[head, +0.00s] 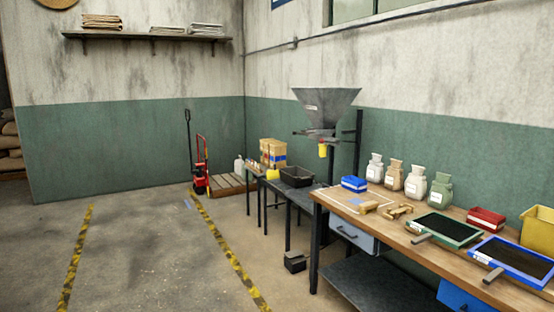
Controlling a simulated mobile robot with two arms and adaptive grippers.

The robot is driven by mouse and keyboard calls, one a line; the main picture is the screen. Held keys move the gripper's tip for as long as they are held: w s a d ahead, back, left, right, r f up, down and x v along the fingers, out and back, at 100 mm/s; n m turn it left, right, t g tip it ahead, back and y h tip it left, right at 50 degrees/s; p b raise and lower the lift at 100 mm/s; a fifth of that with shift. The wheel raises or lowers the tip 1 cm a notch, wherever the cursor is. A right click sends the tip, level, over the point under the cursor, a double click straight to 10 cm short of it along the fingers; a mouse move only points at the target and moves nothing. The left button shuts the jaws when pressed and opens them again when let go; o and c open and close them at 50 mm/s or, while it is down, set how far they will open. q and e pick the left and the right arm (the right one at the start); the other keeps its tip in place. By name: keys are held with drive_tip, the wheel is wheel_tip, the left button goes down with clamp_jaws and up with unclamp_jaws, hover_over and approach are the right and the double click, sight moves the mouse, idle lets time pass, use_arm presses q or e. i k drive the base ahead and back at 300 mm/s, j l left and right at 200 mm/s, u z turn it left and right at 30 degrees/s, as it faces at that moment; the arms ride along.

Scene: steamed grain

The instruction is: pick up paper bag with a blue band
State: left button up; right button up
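Several tied sacks stand along the wall on the wooden bench: a whitish one (375,168), a tan one (394,175), a pale one (415,183) and a green one (440,191). I cannot make out a blue band on any of these sacks. Neither of my grippers is in view.
The wooden bench (388,228) holds a blue box (354,183), framed trays and a yellow bin (538,231). A metal hopper (326,104) stands behind. A red pallet jack (200,178) and wooden pallet (228,186) are farther back. The floor at left is clear between yellow-black stripes.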

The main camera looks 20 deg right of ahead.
sight(278, 150)
drive_tip(key=i, duration=2.65)
drive_tip(key=i+l+z, duration=0.2)
drive_tip(key=i, duration=0.6)
drive_tip(key=i+j+z, duration=0.2)
drive_tip(key=i, duration=0.55)
drive_tip(key=i+j+z, duration=0.2)
drive_tip(key=i, duration=0.6)
drive_tip(key=i+z, duration=0.35)
drive_tip(key=i, duration=0.25)
drive_tip(key=i+j+z, duration=0.2)
drive_tip(key=i+z, duration=0.15)
drive_tip(key=i, duration=0.2)
